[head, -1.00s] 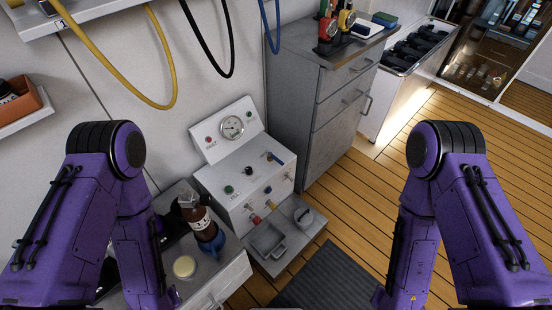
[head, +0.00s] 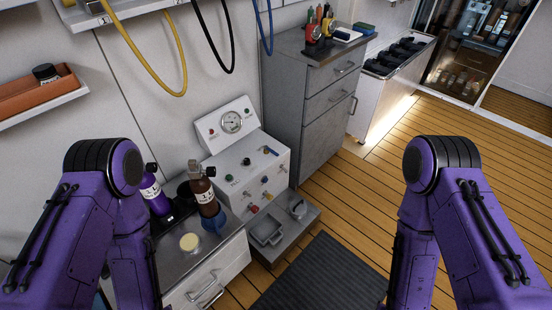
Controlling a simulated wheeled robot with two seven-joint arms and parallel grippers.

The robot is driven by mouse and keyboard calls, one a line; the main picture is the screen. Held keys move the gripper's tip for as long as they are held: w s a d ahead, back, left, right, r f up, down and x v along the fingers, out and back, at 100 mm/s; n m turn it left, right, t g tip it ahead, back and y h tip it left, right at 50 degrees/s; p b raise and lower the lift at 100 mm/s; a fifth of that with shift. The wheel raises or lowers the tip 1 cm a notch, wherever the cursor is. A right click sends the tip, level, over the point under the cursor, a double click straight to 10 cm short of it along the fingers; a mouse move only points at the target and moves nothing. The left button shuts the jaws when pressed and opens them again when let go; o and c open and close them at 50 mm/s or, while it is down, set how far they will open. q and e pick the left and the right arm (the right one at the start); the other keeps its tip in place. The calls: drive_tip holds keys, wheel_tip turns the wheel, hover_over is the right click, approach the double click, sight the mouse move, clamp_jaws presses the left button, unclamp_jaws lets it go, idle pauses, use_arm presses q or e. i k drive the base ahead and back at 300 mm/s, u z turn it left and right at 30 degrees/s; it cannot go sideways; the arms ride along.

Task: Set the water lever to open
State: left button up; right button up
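The white fill panel (head: 240,165) stands against the wall at the centre, with a round gauge (head: 231,122) on its raised back. A small lever with a blue handle (head: 270,151) sits at the right of its sloped top; its label and exact setting are too small to read. A green knob (head: 229,177) and a black knob (head: 246,161) are on the same top. Several small fittings, including a red one (head: 253,208) and a yellow one (head: 267,196), are on the front. Both my arms frame the panel, apart from it, but neither gripper shows.
A counter (head: 230,250) with a brown bottle (head: 203,195), a purple bottle (head: 154,192) and a pale round lid (head: 190,242) stands left of the panel. A grey tray (head: 266,232) lies below it. A grey cabinet (head: 290,120) is behind right. Floor right of the mat (head: 318,275) is clear.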

sight(267, 147)
drive_tip(key=z, duration=0.9)
drive_tip(key=i, duration=0.9)
drive_tip(key=u, duration=2.25)
